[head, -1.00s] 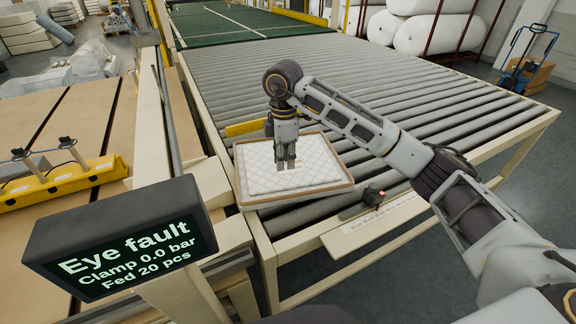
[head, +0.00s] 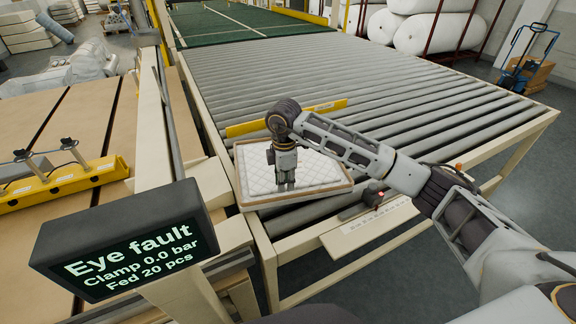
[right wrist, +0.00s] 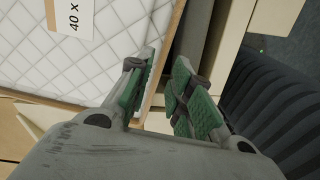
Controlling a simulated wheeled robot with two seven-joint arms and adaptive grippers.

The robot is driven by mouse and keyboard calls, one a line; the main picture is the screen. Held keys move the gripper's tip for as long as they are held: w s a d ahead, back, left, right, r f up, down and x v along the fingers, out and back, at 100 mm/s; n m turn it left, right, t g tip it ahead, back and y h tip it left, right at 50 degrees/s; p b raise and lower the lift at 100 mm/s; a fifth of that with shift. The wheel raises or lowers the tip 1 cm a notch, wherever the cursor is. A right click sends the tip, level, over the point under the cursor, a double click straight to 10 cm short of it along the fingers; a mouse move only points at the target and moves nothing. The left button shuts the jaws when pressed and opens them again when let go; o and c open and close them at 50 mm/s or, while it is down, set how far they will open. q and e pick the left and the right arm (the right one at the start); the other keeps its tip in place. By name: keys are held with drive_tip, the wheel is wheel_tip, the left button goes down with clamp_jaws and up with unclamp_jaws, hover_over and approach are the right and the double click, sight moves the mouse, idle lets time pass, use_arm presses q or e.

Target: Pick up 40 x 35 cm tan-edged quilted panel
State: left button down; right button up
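The white quilted panel with a tan edge (head: 312,170) lies flat at the near left corner of the roller table. In the right wrist view the panel (right wrist: 115,50) fills the upper left and carries a paper label reading "40 x", the rest cut off. My right gripper (head: 286,187) points down over the panel's near side. In the right wrist view its green-padded fingers (right wrist: 164,85) are apart, with the tan edge running between them; one finger is over the quilting, the other outside the edge. I cannot tell whether they touch it. My left gripper is not in view.
A yellow bar (head: 290,118) lies behind the panel on the grey roller table (head: 400,95). A small dark box with a red button (head: 374,193) sits at the table's front edge. A display reading "Eye fault" (head: 125,240) stands at front left. The rollers behind are mostly clear.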

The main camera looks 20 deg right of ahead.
sight(285, 195)
idle(0.3)
drive_tip(key=shift+s+f+p, duration=0.2)
drive_tip(key=shift+f+p, duration=0.45)
drive_tip(key=shift+f, duration=1.95)
drive_tip(key=shift+w, duration=0.1)
clamp_jaws()
